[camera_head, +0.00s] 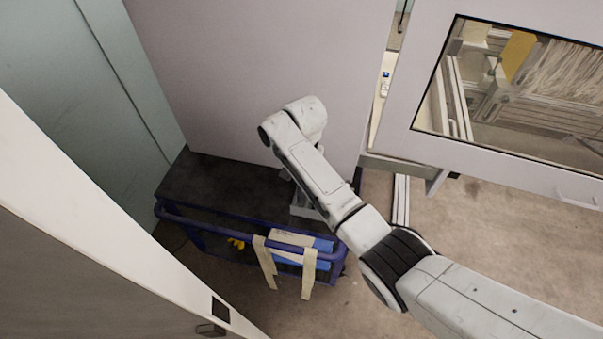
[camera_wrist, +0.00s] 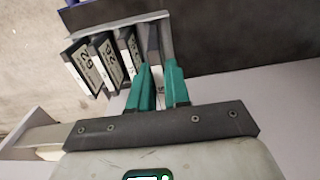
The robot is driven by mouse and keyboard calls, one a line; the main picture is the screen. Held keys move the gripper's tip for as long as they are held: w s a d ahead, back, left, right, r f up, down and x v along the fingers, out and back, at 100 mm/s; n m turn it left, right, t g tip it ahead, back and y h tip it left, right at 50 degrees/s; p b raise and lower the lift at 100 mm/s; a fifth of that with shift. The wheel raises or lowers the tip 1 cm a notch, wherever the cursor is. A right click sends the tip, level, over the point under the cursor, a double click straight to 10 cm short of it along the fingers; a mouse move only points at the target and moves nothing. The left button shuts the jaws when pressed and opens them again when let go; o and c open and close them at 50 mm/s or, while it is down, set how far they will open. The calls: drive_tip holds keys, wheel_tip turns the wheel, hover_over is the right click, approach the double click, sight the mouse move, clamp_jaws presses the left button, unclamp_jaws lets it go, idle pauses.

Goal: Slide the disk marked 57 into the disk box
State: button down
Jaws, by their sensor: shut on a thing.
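In the wrist view the green fingertips of my gripper (camera_wrist: 161,88) are closed on a thin grey disk (camera_wrist: 167,45). Its label is mostly hidden between the fingers, so I cannot read its number. Several dark disks with white labels (camera_wrist: 103,62) stand in a row to the left of the fingers, in the pale disk box (camera_wrist: 112,21). The held disk is at the right end of this row; I cannot tell how far it is inside the box. In the head view the box (camera_head: 304,208) is partly visible on the cart, and my arm hides the gripper.
The box stands on a black-topped cart (camera_head: 220,186) with a blue rail (camera_head: 205,224). A pale wall panel (camera_head: 260,70) rises right behind it. Beige straps (camera_head: 308,272) hang over the rail. A machine window (camera_head: 520,85) is at the right. The cart top left of the box is clear.

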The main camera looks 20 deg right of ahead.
drive_tip(key=shift+f+b, duration=2.35)
drive_tip(key=shift+f, duration=0.45)
drive_tip(key=c, duration=1)
unclamp_jaws()
wheel_tip(320, 180, up, 11)
drive_tip(key=shift+d+f, duration=0.1)
drive_tip(key=shift+d, duration=0.05)
